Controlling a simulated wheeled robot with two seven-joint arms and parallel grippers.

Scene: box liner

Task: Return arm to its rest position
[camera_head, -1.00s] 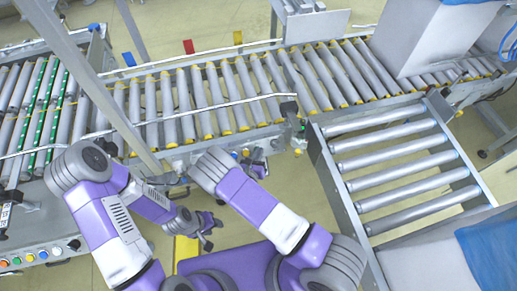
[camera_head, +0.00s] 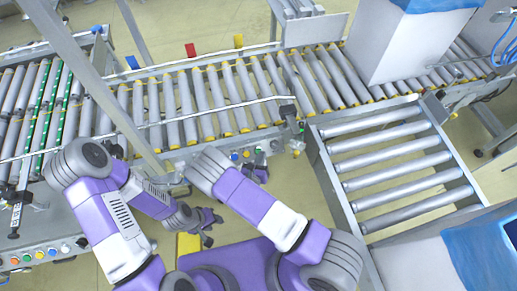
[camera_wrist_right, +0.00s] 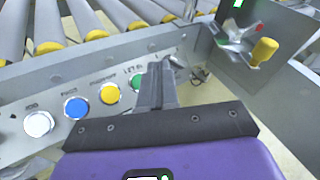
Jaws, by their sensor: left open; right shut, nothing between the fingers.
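My left gripper (camera_head: 211,222) hangs below the conveyor, in the lower middle of the head view. It is small there, open and apart from the conveyor. My right arm reaches up from the bottom middle, and its gripper (camera_head: 262,172) is at the conveyor's front side, partly hidden by my arm. In the right wrist view the right gripper's fingers (camera_wrist_right: 156,85) are together with nothing between them. They are in front of a metal panel (camera_wrist_right: 70,85) with white, blue, yellow and green buttons; contact with the panel cannot be told.
A roller conveyor (camera_head: 215,100) runs across the back. A grey box (camera_head: 405,45) with a blue liner stands on it at right. A side roller section (camera_head: 390,165) lies at right, with another blue-lined box (camera_head: 415,262) below. Floor shows between conveyor and arms.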

